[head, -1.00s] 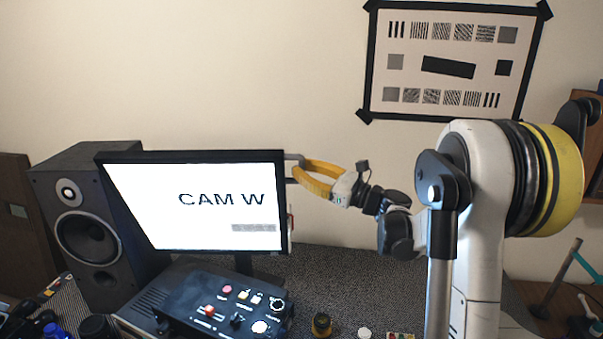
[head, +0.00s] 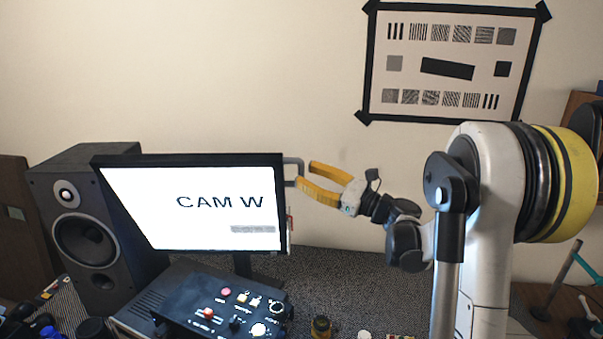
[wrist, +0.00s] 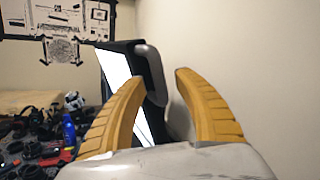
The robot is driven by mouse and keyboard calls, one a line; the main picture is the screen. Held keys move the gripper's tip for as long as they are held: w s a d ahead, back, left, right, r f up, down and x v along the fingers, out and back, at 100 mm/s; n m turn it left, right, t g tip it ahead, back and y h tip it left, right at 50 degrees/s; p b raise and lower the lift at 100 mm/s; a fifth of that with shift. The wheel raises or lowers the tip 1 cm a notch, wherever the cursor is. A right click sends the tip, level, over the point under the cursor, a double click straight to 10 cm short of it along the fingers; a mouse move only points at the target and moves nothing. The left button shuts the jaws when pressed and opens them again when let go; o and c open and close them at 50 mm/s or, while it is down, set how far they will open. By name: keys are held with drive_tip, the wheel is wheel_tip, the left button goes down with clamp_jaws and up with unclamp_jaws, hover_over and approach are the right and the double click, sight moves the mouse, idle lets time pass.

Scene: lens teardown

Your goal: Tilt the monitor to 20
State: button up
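My gripper (head: 308,176) is open just right of the handle, fingers spread. From these views I cannot tell whether a finger touches the handle. The monitor's back and hinge are hidden.
A black speaker (head: 85,222) stands left of the monitor. A control box (head: 215,310) with knobs and buttons sits in front of it. A small dark knobbed object (head: 320,327) stands on the desk. The wall behind holds a test chart (head: 447,60).

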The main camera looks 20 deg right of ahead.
drive_tip(key=v, duration=0.9)
drive_tip(key=shift+s+d, duration=0.25)
drive_tip(key=shift+s, duration=0.05)
